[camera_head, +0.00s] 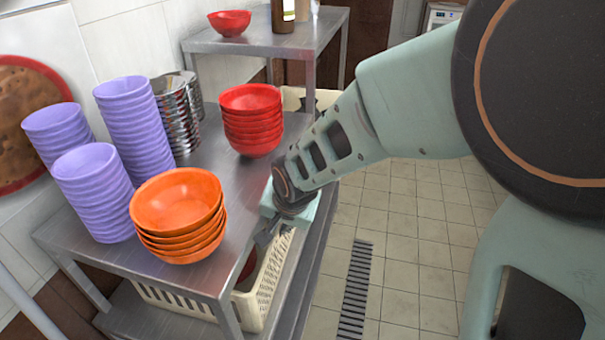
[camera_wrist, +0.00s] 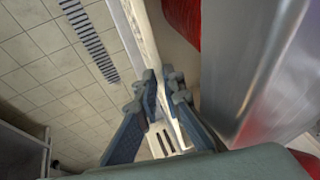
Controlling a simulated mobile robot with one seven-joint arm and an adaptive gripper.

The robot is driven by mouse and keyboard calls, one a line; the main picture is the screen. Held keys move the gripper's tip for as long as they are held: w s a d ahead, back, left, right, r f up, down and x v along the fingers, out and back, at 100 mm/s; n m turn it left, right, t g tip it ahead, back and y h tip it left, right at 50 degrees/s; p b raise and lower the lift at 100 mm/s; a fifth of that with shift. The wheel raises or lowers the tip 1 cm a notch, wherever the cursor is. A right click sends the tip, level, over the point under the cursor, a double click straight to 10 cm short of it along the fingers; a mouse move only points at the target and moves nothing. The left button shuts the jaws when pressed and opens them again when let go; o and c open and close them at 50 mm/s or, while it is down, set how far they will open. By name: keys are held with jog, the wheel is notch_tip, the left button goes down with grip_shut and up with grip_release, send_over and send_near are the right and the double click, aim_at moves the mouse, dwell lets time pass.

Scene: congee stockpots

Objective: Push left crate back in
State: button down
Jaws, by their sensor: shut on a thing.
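The left crate (camera_head: 268,292) is cream plastic with slotted walls. It sits on the lower shelf of the near metal table, under the tabletop. Its right part shows past the table's edge. My gripper (camera_head: 265,237) is low beside that edge, at the crate's right-hand wall. In the wrist view, my gripper (camera_wrist: 165,95) has its fingers on either side of the crate's pale wall (camera_wrist: 148,45) and is shut on it. Something red (camera_wrist: 185,22) shows inside the crate. Most of the crate's interior is hidden by the tabletop.
The metal table (camera_head: 215,185) carries purple bowl stacks (camera_head: 135,125), orange bowls (camera_head: 180,210), red bowls (camera_head: 251,118) and metal bowls (camera_head: 180,110). Another cream crate (camera_head: 292,98) shows farther back. The tiled floor (camera_head: 410,230) with a drain grate (camera_head: 356,290) is clear.

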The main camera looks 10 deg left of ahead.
jog(key=shift+a+r, duration=0.2)
jog(key=shift+a, duration=0.4)
jog(key=c, duration=2.1)
grip_release()
jog(key=shift+r, duration=0.1)
jog(key=shift+o, duration=0.6)
jog(key=shift+w+a+r, duration=0.1)
jog(key=shift+r, duration=0.25)
notch_tip(320, 180, up, 9)
jog(key=shift+s+d+r, duration=0.15)
jog(key=shift+s+d, duration=0.05)
jog(key=shift+d, duration=0.2)
jog(key=shift+d, duration=0.15)
